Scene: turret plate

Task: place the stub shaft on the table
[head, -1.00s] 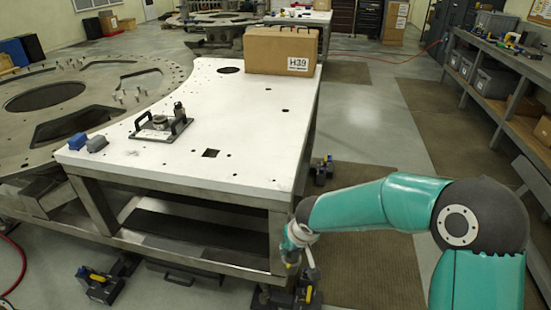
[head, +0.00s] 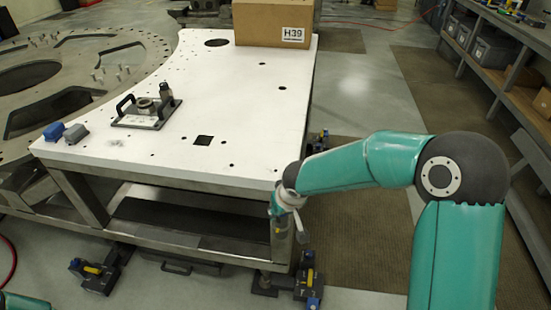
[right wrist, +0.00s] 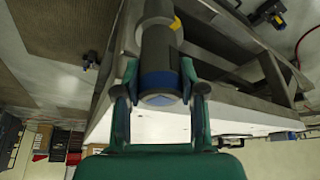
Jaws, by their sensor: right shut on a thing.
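The white-topped table (head: 235,115) fills the middle of the head view. My right gripper (head: 286,212) is at its near right corner, low beside the edge, small and partly hidden in that view. In the right wrist view, both fingers of my right gripper (right wrist: 160,74) close on a grey cylinder with a blue band, which I take for the stub shaft (right wrist: 156,47). The shaft extends away from the fingers, and its far end is cut off by the frame. The white tabletop also shows below it there. My left gripper is out of view.
A dark plate with two handles and a ring (head: 147,112) lies on the table. Blue and grey blocks (head: 75,133) sit at the left edge; a cardboard box (head: 272,24) stands at the back. The table's right front is clear apart from holes.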

